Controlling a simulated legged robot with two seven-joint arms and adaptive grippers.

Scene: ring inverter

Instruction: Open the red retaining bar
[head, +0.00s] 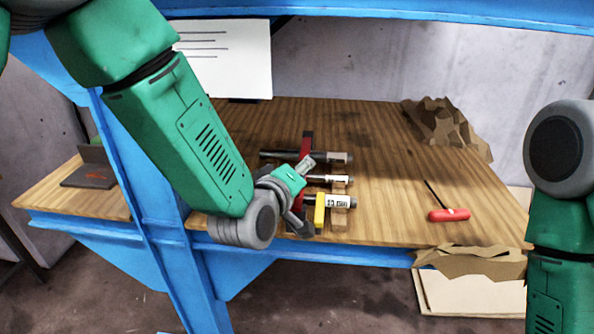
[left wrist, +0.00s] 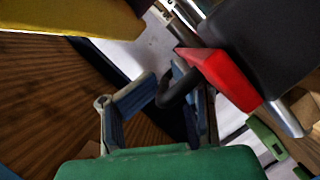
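The red retaining bar (head: 306,143) shows at the rack of tools on the wooden bench, partly hidden by my left gripper (head: 304,194). In the left wrist view a red piece of the bar (left wrist: 225,77) lies just beyond and right of my fingers. A dark curved hook or handle (left wrist: 172,92) at its left end reaches into the space between the fingers of my left gripper (left wrist: 165,80). The fingers are apart; I cannot tell whether they touch the hook. My right arm shows at the right edge, but its gripper is out of view.
Labelled cylindrical tools (head: 338,202) and a yellow block (head: 320,210) sit close to my left gripper. A red-handled tool (head: 448,215) lies to the right on the bench (head: 395,200). Torn cardboard (head: 440,122) is at the back right. A blue post (head: 150,200) stands left.

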